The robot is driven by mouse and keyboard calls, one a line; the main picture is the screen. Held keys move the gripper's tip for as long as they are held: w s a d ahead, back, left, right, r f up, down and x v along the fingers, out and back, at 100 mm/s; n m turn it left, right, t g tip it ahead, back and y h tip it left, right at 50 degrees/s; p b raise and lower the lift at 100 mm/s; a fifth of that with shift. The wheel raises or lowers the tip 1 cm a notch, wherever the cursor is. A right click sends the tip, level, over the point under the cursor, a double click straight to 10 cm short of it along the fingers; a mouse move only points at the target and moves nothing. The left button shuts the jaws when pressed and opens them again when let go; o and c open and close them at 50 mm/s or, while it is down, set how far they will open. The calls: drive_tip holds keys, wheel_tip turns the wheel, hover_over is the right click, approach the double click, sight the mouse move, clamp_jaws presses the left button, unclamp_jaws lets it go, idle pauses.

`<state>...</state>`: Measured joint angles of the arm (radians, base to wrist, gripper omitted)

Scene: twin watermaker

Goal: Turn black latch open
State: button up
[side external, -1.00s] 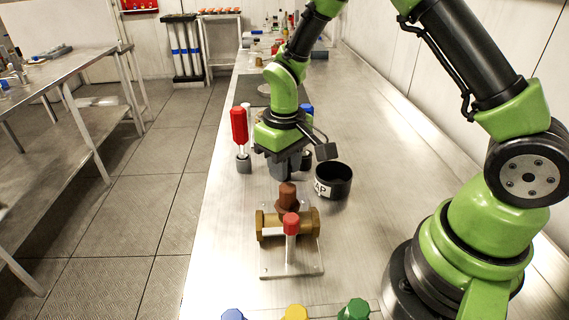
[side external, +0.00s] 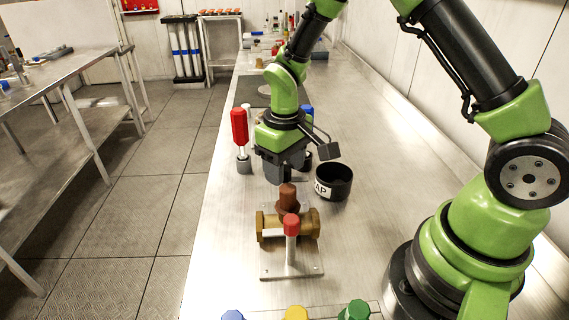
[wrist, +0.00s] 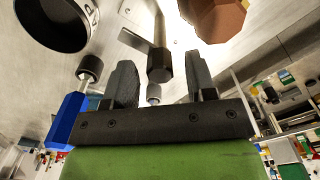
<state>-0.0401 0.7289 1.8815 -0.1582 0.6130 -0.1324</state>
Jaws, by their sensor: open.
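A black faceted knob (wrist: 159,65) on a flat metal lever (wrist: 136,38) shows in the wrist view; I take it as the black latch. It lies between the two fingers of my gripper (wrist: 160,82), with visible space on both sides. My gripper is open and holds nothing. In the side view, my gripper (side external: 275,175) points down just behind the brass valve and blocks the view of the latch. I cannot tell how far the fingertips are from the knob in depth.
A brass valve (side external: 268,225) with a brown knob (side external: 287,196) and red-capped post stands in front of my gripper. A black cup (side external: 335,182) is close on the right. A red-handled tool (side external: 240,128) stands left, a blue-handled one (wrist: 66,120) beside my gripper.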

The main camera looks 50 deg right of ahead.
wheel_tip(320, 180, up, 10)
idle(0.5)
drive_tip(key=s+r+m+t+y, duration=0.1)
drive_tip(key=s+r+m+t, duration=0.1)
drive_tip(key=s+r, duration=0.3)
drive_tip(key=s+a+r+m+t+y, duration=0.1)
drive_tip(key=s+r+t, duration=0.4)
drive_tip(key=s, duration=0.7)
drive_tip(key=shift+a+r+m, duration=0.25)
drive_tip(key=shift+r+m, duration=0.35)
drive_tip(key=shift+r, duration=0.05)
